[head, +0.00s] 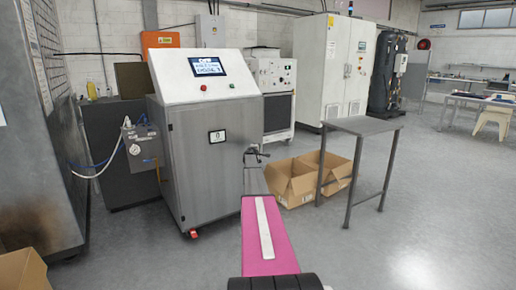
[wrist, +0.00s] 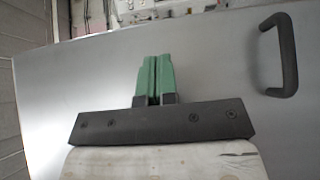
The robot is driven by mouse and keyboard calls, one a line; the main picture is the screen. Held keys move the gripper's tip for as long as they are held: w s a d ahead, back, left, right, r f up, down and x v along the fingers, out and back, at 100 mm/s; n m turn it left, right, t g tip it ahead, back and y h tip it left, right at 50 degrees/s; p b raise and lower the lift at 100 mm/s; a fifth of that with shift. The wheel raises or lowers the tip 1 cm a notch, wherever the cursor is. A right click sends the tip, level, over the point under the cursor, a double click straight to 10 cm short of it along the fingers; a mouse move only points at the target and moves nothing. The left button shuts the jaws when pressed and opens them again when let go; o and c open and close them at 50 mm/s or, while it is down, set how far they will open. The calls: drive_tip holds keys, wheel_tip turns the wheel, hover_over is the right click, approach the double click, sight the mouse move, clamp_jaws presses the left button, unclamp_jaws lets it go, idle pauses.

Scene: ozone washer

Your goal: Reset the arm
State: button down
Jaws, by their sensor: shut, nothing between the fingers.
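My arm reaches forward from the bottom of the head view, with a pink link. My gripper (head: 256,152) is at its far end, in front of the right side of the grey steel machine (head: 212,160). In the wrist view my gripper (wrist: 154,80) has its two green fingers side by side and shut, with nothing held. Behind the fingers is a plain grey panel (wrist: 215,70) with a black handle (wrist: 280,55) at the right. I cannot tell how far the fingertips are from the panel.
A small grey table (head: 362,126) stands to the right of the arm. Open cardboard boxes (head: 300,185) lie on the floor beside it. A gauge unit (head: 143,147) with hoses is on the machine's left. The floor at front right is clear.

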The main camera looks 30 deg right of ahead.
drive_tip(key=s, duration=0.9)
drive_tip(key=shift+s+d+f, duration=0.15)
drive_tip(key=shift+s, duration=0.05)
